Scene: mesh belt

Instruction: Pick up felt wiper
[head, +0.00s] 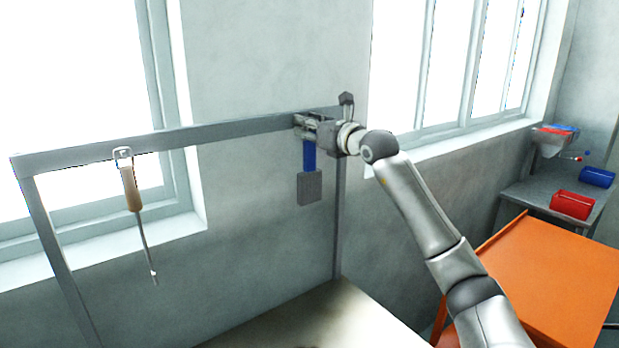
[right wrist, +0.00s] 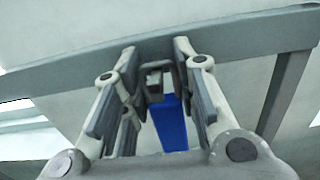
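The felt wiper has a blue handle (head: 309,155) and a grey block (head: 309,188) at its lower end. It hangs upright below the grey rail in the head view. My right gripper (head: 306,122) is at the rail, at the top of the handle. In the right wrist view the right gripper (right wrist: 155,75) is open, its fingers on either side of the blue handle (right wrist: 168,122) and a small grey hook (right wrist: 157,78), with gaps on both sides. The grey block is hidden in the right wrist view. My left gripper is not in view.
A tool with a tan handle (head: 132,188) and thin shaft hangs at the left of the grey rail (head: 215,131). An orange table (head: 546,272) stands at right, with a red bin (head: 572,204) and a blue bin (head: 597,177) behind it. The wall lies close behind the rail.

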